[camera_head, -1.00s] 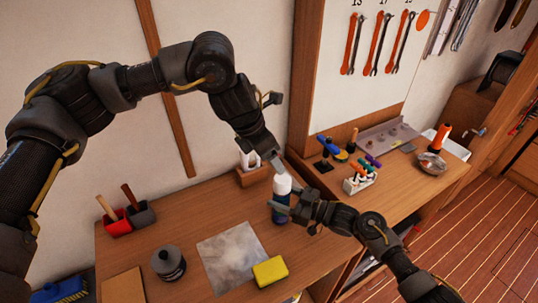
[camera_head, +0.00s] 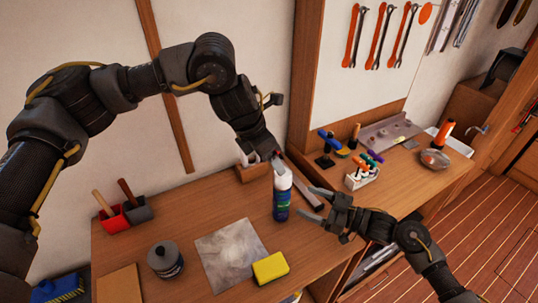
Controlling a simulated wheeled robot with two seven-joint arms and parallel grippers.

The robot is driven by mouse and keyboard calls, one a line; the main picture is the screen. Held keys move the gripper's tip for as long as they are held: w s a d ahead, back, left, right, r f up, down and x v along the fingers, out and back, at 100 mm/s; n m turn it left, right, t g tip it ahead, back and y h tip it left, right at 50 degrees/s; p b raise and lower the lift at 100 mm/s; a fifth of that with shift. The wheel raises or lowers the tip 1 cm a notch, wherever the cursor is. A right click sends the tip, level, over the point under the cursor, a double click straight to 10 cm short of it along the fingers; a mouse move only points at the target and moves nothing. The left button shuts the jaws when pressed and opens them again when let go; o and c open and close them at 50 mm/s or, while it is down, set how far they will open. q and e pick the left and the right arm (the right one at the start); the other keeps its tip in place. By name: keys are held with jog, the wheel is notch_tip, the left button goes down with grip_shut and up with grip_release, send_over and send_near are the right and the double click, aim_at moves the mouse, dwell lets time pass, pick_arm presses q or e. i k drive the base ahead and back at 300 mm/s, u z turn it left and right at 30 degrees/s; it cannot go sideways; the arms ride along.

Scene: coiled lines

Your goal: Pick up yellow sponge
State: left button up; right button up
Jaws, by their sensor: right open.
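The yellow sponge (camera_head: 270,268) lies near the front edge of the wooden workbench, at the lower right corner of a grey stained sheet (camera_head: 232,254). My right gripper (camera_head: 313,206) is open and empty, above the bench to the upper right of the sponge and apart from it. My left gripper (camera_head: 277,161) hangs at the top of a white and blue spray can (camera_head: 282,195); its fingers are partly hidden, and I cannot tell whether they touch the can.
A dark round container (camera_head: 165,259) stands left of the sheet. Red and grey holders (camera_head: 125,215) with handled tools stand at the back left. A white rack (camera_head: 362,179) of coloured-handled tools is at the right. The bench right of the sheet is mostly bare.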

aim_at(267, 270)
jog(key=k, duration=1.5)
